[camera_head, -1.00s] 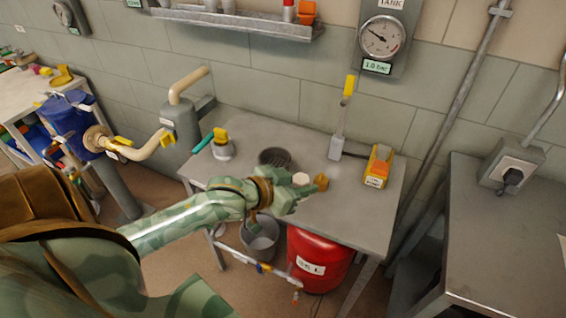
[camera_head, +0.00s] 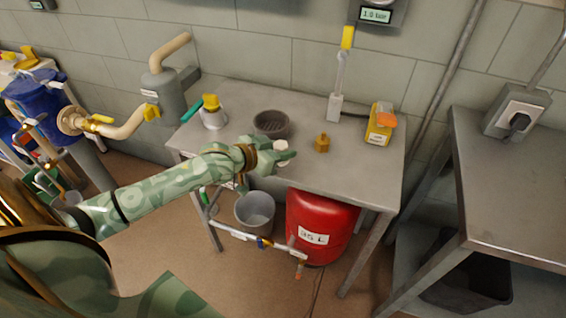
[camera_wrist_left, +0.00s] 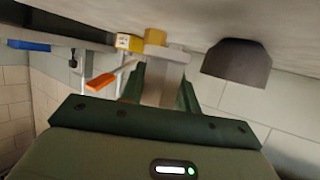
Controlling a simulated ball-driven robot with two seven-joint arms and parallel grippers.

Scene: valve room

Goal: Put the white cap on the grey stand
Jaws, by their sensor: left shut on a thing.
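The white cap (camera_head: 281,144) is between the fingers of my left gripper (camera_head: 284,154), which is shut on it. In the left wrist view the cap shows as a pale block (camera_wrist_left: 163,82) between the dark green fingers. The cap looks to be above the table, though its height is hard to judge. A dark grey round dish-like thing (camera_head: 271,123) stands just behind the gripper. It also shows in the left wrist view (camera_wrist_left: 237,62), apart from the cap. I cannot tell for sure whether it is the grey stand. My right gripper is not in view.
On the metal table (camera_head: 345,182), a brass fitting (camera_head: 321,143) stands right of the cap. Farther right are a light grey holder (camera_head: 335,108) with a yellow-topped upright and a yellow box (camera_head: 379,128). A yellow-knobbed pot (camera_head: 213,115) stands left. The front right tabletop is clear.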

